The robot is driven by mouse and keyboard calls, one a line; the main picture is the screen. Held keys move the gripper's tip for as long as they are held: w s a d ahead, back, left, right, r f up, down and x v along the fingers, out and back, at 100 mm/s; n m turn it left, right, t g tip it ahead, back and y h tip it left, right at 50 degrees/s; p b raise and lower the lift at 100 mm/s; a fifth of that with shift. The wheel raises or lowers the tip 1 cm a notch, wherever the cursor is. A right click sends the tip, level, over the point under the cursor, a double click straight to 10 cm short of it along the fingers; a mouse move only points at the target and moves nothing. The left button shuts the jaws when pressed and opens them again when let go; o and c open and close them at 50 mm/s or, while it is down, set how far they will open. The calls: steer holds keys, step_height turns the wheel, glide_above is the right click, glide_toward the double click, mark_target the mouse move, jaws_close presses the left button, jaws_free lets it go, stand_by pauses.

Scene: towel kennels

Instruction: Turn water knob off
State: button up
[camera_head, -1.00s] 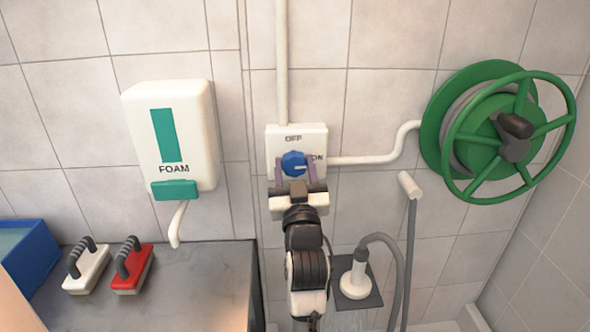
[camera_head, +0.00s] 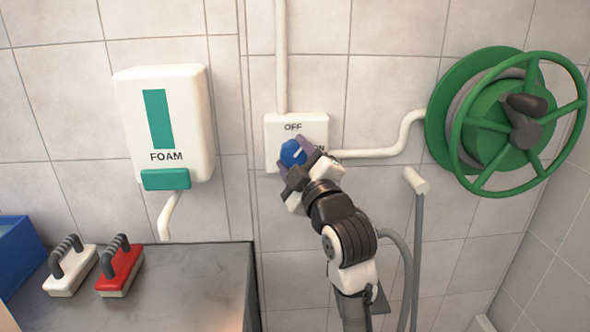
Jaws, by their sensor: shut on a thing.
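The blue water knob (camera_head: 291,153) sits on a white wall box (camera_head: 272,126) with "OFF" printed above it. A pale mark on the knob leans up and to the left. My gripper (camera_head: 298,156) reaches up from the lower right and is shut on the knob, one finger on each side.
White pipes run up from the box and right to a green hose reel (camera_head: 512,125). A foam dispenser (camera_head: 172,118) hangs at left above a dark counter (camera_head: 190,285) with a white brush (camera_head: 72,268) and a red brush (camera_head: 120,268). A hose nozzle (camera_head: 416,181) hangs at right.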

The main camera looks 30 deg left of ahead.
steer(key=n+g+b, duration=0.1)
steer(key=n, duration=0.3)
steer(key=shift+w+h+b, duration=0.1)
steer(key=shift+h+b, duration=0.2)
steer(key=shift+b, duration=0.1)
steer(key=shift+r+n+g+h+b, duration=0.1)
steer(key=shift+n+g+h+b, duration=0.5)
steer(key=shift+n, duration=1.1)
steer(key=o, duration=1)
steer(key=shift+c, duration=0.2)
steer(key=b+v, duration=0.2)
steer(key=v, duration=1.2)
steer(key=shift+b, duration=0.4)
steer(key=shift+w+d, duration=0.1)
